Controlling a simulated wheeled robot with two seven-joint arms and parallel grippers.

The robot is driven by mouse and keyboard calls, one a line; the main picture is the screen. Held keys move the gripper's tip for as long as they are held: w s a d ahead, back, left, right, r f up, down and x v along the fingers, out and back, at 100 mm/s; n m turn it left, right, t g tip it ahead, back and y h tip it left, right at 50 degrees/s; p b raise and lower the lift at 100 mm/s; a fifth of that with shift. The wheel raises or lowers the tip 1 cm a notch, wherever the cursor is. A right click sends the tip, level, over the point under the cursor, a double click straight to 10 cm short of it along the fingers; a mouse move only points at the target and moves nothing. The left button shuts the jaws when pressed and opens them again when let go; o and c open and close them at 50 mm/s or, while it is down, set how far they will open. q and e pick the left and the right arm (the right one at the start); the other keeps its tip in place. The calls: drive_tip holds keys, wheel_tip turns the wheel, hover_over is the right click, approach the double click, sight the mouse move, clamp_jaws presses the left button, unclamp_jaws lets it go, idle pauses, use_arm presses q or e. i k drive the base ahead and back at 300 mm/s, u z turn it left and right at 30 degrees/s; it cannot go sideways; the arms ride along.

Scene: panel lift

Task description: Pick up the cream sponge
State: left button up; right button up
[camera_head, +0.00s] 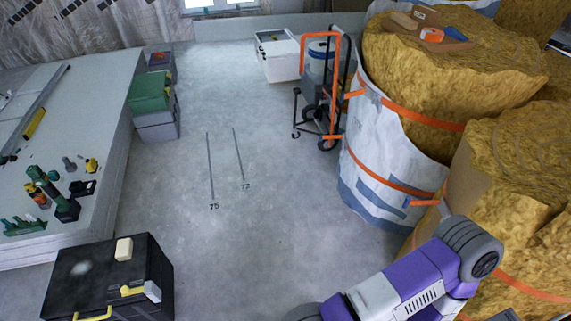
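The cream sponge (124,249) is a small pale block. It lies on top of a black box (75,267) at the lower left of the head view. A tool with a yellow handle and a pale head (141,291) lies on the same box, nearer the front. My purple and grey arm shows at the bottom right, well away from the sponge. Neither of my grippers is in view.
A stack of pale panels (95,100) with tools on it stands left, behind the black box. Strapped insulation rolls (410,90) fill the right. A hand truck (321,85) stands beside them. The grey floor (245,230) in the middle is clear.

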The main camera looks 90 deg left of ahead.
sight(124, 247)
drive_tip(key=u, duration=5.05)
drive_tip(key=i, duration=1.65)
